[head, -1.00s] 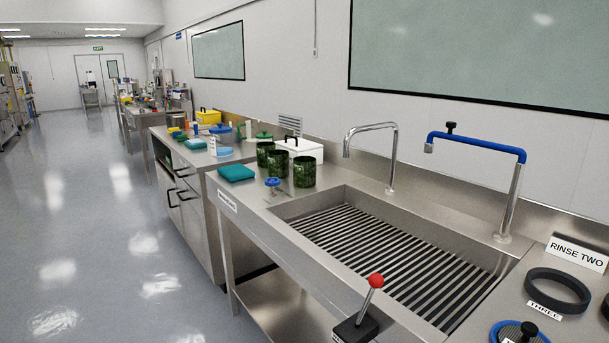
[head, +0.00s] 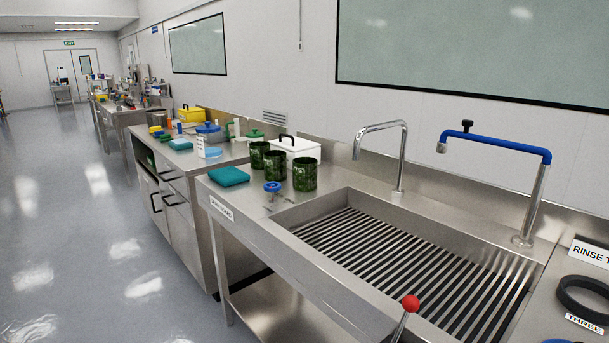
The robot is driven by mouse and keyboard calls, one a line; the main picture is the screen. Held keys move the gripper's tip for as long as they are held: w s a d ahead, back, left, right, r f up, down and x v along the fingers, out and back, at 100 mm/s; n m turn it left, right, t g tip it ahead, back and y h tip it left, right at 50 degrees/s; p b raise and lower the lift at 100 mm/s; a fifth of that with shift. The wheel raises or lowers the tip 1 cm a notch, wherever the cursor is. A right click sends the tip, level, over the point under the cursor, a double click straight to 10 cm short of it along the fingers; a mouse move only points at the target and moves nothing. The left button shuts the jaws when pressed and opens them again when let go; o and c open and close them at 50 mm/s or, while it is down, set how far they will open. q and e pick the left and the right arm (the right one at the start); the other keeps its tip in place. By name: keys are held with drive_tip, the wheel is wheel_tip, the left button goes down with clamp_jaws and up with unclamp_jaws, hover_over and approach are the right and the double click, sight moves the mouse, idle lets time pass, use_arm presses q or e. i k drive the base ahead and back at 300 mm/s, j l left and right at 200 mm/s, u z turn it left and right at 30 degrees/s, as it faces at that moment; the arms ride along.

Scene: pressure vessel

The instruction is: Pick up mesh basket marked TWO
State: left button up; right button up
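I see no mesh basket with a readable TWO mark. A small blue-topped item (head: 272,187) sits on the bench's left end; its mark is too small to read. At the bottom right edge a sliver of a blue rim (head: 557,341) shows, mostly cut off. A black ring (head: 581,297) lies by a THREE label (head: 584,324) at the right edge. Neither of my grippers is in view.
A steel sink (head: 400,255) with a slatted bottom fills the middle. A plain tap (head: 400,150) and a blue-armed tap (head: 500,146) rise behind it. Dark green cups (head: 304,174) and a teal cloth (head: 229,176) stand left. A red-knobbed lever (head: 410,303) is in front. Floor is clear at left.

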sight(304, 169)
drive_tip(key=i+j+z, duration=0.1)
drive_tip(key=j, duration=0.25)
drive_tip(key=i+j+z, duration=0.1)
drive_tip(key=i+j, duration=0.4)
drive_tip(key=j, duration=0.2)
drive_tip(key=i+j+z, duration=0.15)
drive_tip(key=j, duration=0.25)
drive_tip(key=i+j+z, duration=0.1)
drive_tip(key=i+j, duration=0.15)
drive_tip(key=j, duration=0.15)
drive_tip(key=i+j+z, duration=0.1)
drive_tip(key=j, duration=0.3)
drive_tip(key=i+j, duration=0.2)
drive_tip(key=j, duration=0.2)
drive_tip(key=z, duration=0.05)
